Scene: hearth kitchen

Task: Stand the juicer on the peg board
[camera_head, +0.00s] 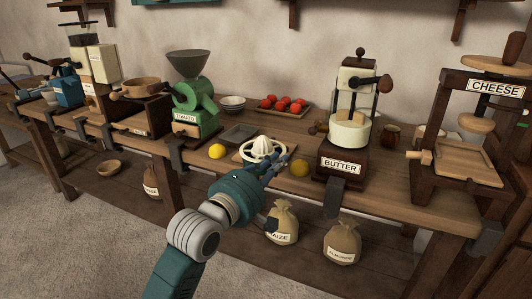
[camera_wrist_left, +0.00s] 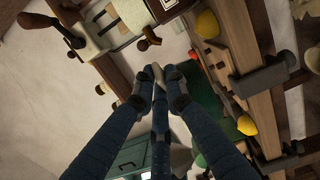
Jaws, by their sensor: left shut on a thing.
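The white juicer (camera_head: 262,148), a ribbed dish with a cone, is at the front of the bench in the head view, between two lemons. It looks roughly level. A light wooden board (camera_head: 240,156), apparently the peg board, shows partly below and beside it; its pegs cannot be made out. My left gripper (camera_head: 277,164) is at the juicer's right front edge, shut on it. In the left wrist view the gripper's fingers (camera_wrist_left: 157,77) close around a pale piece. Whether the juicer touches the board cannot be told. My right gripper is not in view.
The green tomato mill (camera_head: 193,105) stands left, the butter churn (camera_head: 344,160) right, and the cheese press (camera_head: 465,160) farther right.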

